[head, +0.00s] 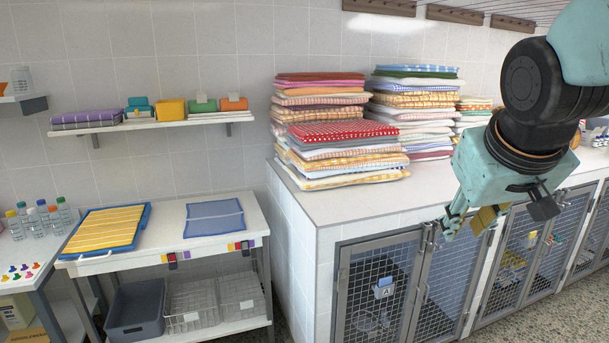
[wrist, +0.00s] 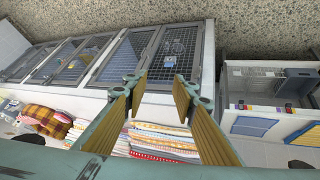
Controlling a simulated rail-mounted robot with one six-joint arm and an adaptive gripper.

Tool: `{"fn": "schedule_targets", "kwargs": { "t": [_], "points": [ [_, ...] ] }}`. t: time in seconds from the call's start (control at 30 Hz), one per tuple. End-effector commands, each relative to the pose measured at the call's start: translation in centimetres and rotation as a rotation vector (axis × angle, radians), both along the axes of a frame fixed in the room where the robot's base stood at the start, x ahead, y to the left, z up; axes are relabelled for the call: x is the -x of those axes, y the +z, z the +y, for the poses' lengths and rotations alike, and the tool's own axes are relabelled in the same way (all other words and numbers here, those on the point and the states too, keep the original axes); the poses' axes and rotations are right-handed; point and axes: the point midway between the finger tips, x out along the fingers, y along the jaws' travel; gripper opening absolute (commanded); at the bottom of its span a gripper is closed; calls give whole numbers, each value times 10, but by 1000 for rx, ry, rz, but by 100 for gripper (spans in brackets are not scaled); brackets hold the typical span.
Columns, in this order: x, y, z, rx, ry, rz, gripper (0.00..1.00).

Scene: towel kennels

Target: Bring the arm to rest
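My gripper (head: 466,222) hangs at the right of the head view, in front of the kennel fronts and below the level of the folded towels. In the wrist view its two fingers (wrist: 157,100) with yellow-tan pads stand apart with nothing between them. My gripper is open and empty. It touches nothing that I can see.
Kennels with mesh doors (head: 378,290) run under a white counter (head: 345,205) bearing tall towel stacks (head: 340,155). At left stands a white cart (head: 170,245) with a yellow towel on a blue tray (head: 146,217). A wall shelf (head: 150,124) holds folded cloths. Air around my gripper looks free.

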Motion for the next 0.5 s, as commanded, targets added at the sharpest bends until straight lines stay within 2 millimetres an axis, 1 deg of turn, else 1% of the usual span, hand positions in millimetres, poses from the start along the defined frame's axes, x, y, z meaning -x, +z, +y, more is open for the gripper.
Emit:
{"fn": "schedule_targets", "kwargs": {
  "t": [0.03,0.5],
  "points": [
    [12,1,5,-6,-1,8,25],
    [122,-8,46,-80,-12,115,25]
  ]
}}
